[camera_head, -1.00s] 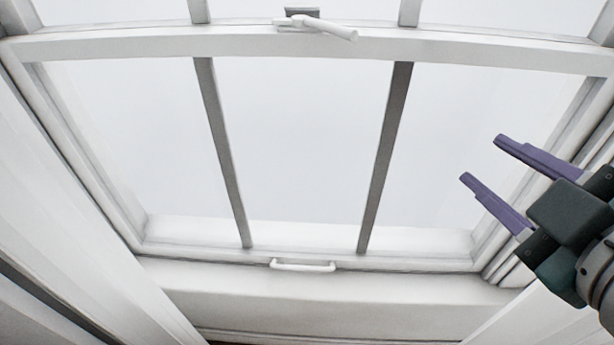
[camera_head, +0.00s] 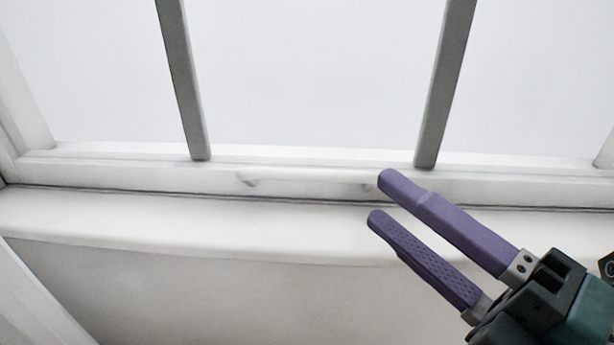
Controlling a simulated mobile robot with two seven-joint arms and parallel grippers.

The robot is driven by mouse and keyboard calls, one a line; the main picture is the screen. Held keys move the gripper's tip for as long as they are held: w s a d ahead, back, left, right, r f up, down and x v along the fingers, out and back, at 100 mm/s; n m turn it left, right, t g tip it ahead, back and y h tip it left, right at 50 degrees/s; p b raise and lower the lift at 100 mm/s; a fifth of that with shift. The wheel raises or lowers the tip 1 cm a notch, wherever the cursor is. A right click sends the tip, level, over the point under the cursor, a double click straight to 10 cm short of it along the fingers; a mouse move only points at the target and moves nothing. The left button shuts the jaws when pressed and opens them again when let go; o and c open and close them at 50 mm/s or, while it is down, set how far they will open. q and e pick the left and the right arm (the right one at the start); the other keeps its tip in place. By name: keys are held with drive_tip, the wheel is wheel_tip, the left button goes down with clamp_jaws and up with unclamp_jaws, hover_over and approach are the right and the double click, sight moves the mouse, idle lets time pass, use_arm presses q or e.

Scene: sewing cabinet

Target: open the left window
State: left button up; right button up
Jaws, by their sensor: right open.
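The window's lower sash (camera_head: 100,165) fills the upper part of the head view, with its bottom rail running across above the sill. A white handle (camera_head: 310,175) is fixed along the middle of that rail. My right gripper (camera_head: 378,200) comes in from the lower right, with two purple fingers apart and nothing between them. Its fingertips appear close to the right end of the handle; I cannot tell whether they touch it. The lock at the top of the sash is out of view. My left gripper is not in view.
A white sill (camera_head: 180,225) runs below the sash. Two grey vertical bars, a left one (camera_head: 183,85) and a right one (camera_head: 445,85), divide the glass. The frame's side (camera_head: 18,110) stands at the left. The space in front of the sill at left is clear.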

sight(316, 181)
use_arm(q)
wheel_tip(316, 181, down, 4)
drive_tip(key=b, duration=0.2)
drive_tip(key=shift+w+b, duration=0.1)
drive_tip(key=shift+b, duration=0.25)
use_arm(e)
drive_tip(key=shift+n, duration=0.5)
drive_tip(key=w+a, duration=0.7)
drive_tip(key=shift+a+f, duration=0.1)
drive_tip(key=shift+f, duration=0.3)
drive_tip(key=shift+c, duration=0.2)
clamp_jaws()
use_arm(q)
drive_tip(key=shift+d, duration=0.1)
